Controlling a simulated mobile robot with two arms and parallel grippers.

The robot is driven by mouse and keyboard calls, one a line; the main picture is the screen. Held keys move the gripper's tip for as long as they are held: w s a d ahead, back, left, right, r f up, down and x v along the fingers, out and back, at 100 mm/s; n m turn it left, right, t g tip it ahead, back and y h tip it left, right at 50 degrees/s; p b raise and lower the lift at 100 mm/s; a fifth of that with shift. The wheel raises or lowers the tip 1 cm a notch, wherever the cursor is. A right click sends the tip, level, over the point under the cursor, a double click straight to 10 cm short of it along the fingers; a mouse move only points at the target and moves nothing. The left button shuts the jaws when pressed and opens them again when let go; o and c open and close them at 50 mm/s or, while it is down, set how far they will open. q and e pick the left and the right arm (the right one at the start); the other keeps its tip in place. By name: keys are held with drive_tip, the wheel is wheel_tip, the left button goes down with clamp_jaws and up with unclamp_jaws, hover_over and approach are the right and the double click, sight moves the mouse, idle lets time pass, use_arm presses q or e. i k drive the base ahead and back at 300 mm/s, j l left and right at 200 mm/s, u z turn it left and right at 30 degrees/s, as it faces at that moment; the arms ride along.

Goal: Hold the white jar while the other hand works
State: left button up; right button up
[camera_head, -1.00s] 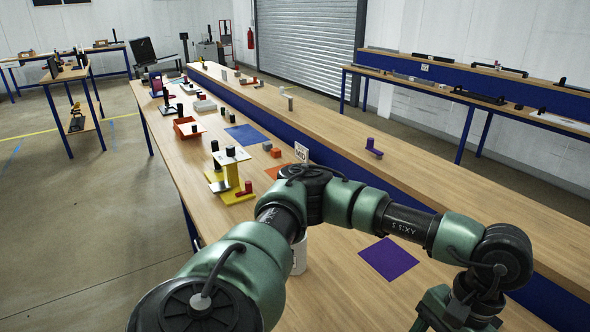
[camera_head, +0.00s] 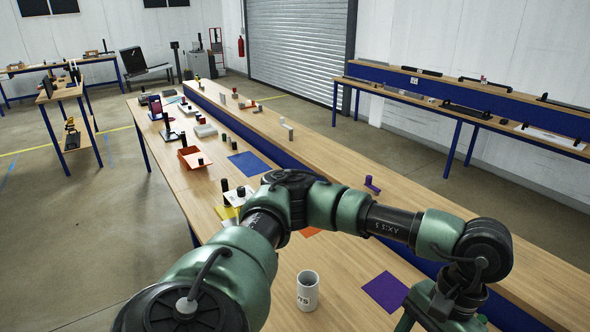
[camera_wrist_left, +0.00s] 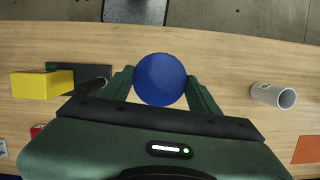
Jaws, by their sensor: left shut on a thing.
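The white jar (camera_head: 307,291) stands upright on the near bench with its open top showing and dark lettering on its side. In the left wrist view the white jar (camera_wrist_left: 272,96) is to the right, apart from my gripper. My left gripper (camera_wrist_left: 162,82) is shut on a round blue thing (camera_wrist_left: 160,79), whose flat face fills the space between the fingers. My right gripper is in neither view.
A purple mat (camera_head: 384,291) lies right of the jar. Blue mat (camera_head: 250,165), red-orange tray (camera_head: 192,160) and several small parts lie farther along the bench. A yellow block (camera_wrist_left: 41,84) is left in the wrist view. Bench wood around the jar is clear.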

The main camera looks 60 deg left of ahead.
sight(307, 296)
drive_tip(key=k+j, duration=0.15)
drive_tip(key=j, duration=0.2)
drive_tip(key=k+j+u, duration=0.1)
drive_tip(key=j, duration=0.25)
drive_tip(key=k+j, duration=0.2)
drive_tip(key=j, duration=0.15)
drive_tip(key=j+u, duration=0.1)
drive_tip(key=j, duration=0.55)
drive_tip(key=i, duration=0.05)
